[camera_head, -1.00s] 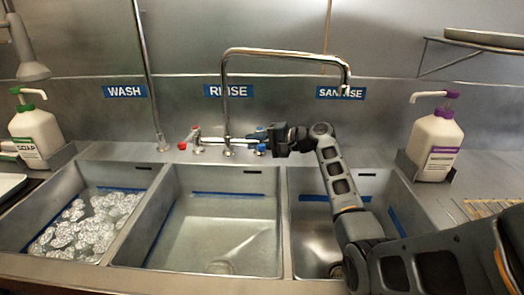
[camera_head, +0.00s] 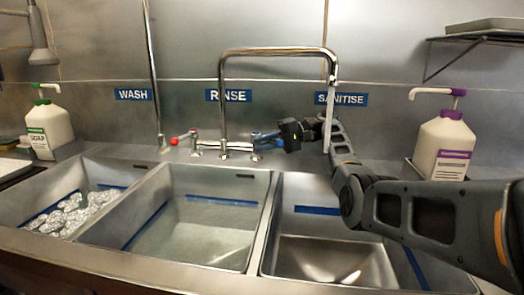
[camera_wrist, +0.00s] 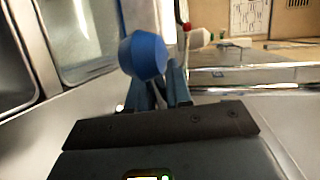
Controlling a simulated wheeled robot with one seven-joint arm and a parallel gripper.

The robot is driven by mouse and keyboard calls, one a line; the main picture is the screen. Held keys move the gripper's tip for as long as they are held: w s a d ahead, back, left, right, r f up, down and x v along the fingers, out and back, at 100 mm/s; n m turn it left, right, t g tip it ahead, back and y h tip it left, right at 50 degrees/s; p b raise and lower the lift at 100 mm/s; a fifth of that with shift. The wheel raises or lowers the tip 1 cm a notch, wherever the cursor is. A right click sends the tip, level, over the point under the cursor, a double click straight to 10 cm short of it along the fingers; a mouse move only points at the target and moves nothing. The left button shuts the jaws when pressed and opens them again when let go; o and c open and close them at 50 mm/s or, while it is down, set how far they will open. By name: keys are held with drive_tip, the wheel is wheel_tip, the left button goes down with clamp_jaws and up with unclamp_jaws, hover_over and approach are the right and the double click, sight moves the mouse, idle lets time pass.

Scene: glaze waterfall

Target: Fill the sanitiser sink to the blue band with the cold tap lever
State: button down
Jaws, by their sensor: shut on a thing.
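The cold tap lever with its blue end (camera_head: 264,138) is on the mixer tap behind the sinks. My gripper (camera_head: 280,137) is shut on the lever. In the wrist view the blue knob (camera_wrist: 146,55) sits at my gripper's fingertips (camera_wrist: 160,78). The swan-neck spout (camera_head: 280,51) points over the sanitiser sink (camera_head: 283,225), and a pale stream of water (camera_head: 328,122) falls from its tip. A blue band (camera_head: 317,210) runs along that sink's back wall, above its grey bottom. The water level there is hard to tell.
The red tap lever (camera_head: 175,140) stands left of the blue one. The rinse sink (camera_head: 180,220) holds clear water, and the wash sink (camera_head: 60,215) holds suds. A purple-topped bottle (camera_head: 443,145) stands at right, a green-topped soap bottle (camera_head: 50,128) at left.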

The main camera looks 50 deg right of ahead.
drive_tip(key=shift+s+d+f+n+y+b, duration=0.2)
drive_tip(key=shift+n+y+b, duration=0.1)
drive_tip(key=shift+b, duration=0.1)
drive_tip(key=shift+r+g, duration=0.15)
drive_tip(key=shift+g, duration=0.25)
drive_tip(key=c, duration=1.1)
unclamp_jaws()
